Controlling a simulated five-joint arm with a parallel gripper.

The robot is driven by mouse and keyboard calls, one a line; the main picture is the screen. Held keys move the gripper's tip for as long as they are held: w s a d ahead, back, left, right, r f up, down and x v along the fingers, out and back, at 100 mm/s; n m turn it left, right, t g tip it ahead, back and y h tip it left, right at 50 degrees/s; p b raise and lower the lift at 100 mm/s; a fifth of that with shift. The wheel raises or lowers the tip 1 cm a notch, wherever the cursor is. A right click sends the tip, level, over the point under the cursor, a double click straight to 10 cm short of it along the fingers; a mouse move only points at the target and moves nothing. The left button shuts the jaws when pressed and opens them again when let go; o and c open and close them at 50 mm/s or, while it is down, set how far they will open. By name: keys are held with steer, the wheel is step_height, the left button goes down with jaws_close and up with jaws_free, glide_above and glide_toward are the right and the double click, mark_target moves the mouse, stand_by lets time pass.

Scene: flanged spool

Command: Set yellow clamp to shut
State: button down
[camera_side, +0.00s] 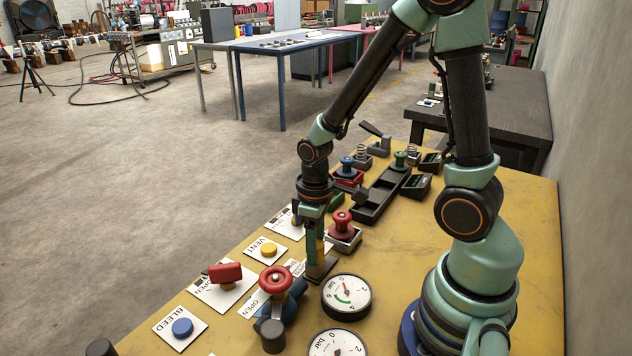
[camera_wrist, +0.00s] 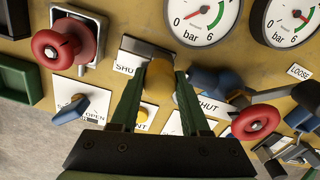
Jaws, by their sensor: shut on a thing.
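The yellow clamp's handle (camera_wrist: 157,82) stands between my two green fingers in the wrist view. My gripper (camera_wrist: 158,92) is shut on it. The clamp's dark base plate (camera_wrist: 146,48) shows beyond the fingertips. In the side view my gripper (camera_side: 317,262) points down at the yellow bench, with the clamp (camera_side: 322,272) at its tip, partly hidden by the fingers. A white SHUT label (camera_wrist: 124,68) lies beside the clamp in the wrist view. The exact angle of the clamp's arm is hard to tell.
A red spool (camera_side: 342,223) stands behind my gripper. A red-knobbed blue valve (camera_side: 276,282) and a gauge (camera_side: 346,297) are close in front. A yellow VENT button (camera_side: 269,250) is to the left. The bench (camera_side: 480,215) is bare towards the right.

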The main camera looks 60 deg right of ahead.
mark_target(328, 245)
steer(key=shift+d, duration=2.55)
steer(key=shift+c, duration=1.9)
jaws_free()
step_height(328, 245, up, 12)
steer(key=shift+r, duration=0.1)
